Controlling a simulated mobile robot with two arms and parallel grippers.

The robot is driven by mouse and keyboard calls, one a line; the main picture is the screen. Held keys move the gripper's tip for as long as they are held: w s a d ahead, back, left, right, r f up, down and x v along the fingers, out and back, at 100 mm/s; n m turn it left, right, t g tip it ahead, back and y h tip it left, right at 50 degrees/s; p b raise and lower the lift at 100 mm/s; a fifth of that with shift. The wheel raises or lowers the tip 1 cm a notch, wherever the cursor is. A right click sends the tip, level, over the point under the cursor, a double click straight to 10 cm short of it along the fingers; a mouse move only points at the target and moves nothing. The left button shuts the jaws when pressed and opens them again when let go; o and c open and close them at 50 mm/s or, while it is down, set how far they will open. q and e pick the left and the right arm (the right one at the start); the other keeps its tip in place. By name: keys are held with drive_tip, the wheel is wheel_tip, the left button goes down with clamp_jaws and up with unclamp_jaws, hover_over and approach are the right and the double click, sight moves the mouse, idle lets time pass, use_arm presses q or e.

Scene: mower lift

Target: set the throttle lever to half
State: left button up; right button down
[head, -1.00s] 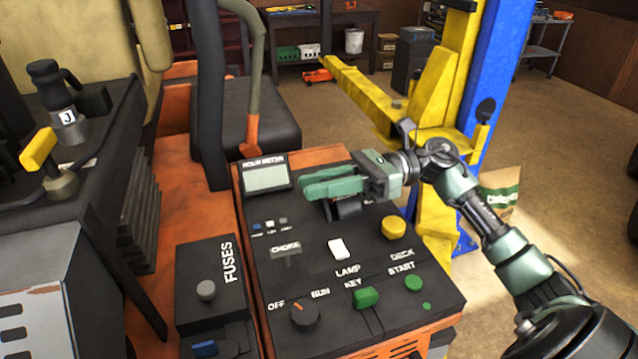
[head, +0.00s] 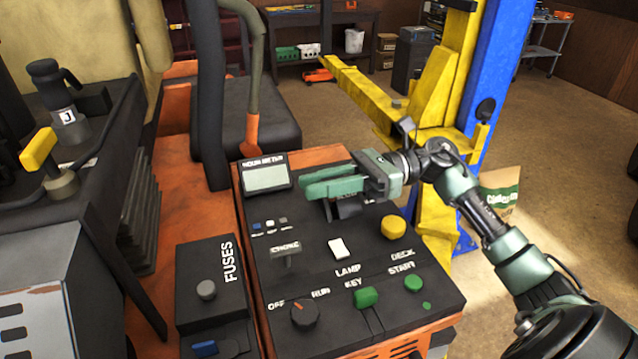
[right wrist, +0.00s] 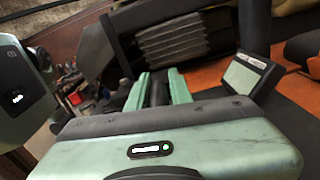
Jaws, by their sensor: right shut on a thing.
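My right gripper (head: 308,187) reaches in from the right over the upper part of the black control panel (head: 320,255), just right of the hour meter (head: 265,176). Its green fingers are shut on a dark piece, which I take to be the throttle lever (right wrist: 158,90); it shows between the fingers in the right wrist view. The fingers hide most of it and any throttle label in the head view, so I cannot read its setting. My left gripper is in neither view.
The panel bears a choke knob (head: 286,250), a white lamp switch (head: 338,248), a yellow deck knob (head: 393,227), an off/run dial (head: 304,313), a green key (head: 366,297) and a green start button (head: 413,284). A fuse box (head: 212,275) stands to the left. A yellow lift arm (head: 365,95) stands behind.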

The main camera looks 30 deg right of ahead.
drive_tip(key=shift+f, duration=0.1)
idle(0.3)
drive_tip(key=shift+w+m+b, duration=0.2)
drive_tip(key=shift+m+b, duration=0.1)
drive_tip(key=shift+b, duration=0.1)
drive_tip(key=w+m, duration=0.1)
drive_tip(key=w+m+b, duration=0.1)
drive_tip(key=w+m, duration=0.1)
drive_tip(key=w+d+r+m+b, duration=0.1)
drive_tip(key=shift+w+d+m, duration=0.1)
drive_tip(key=shift+w+m, duration=0.2)
drive_tip(key=shift+w, duration=0.05)
drive_tip(key=c, duration=1.3)
unclamp_jaws()
drive_tip(key=shift+r, duration=0.1)
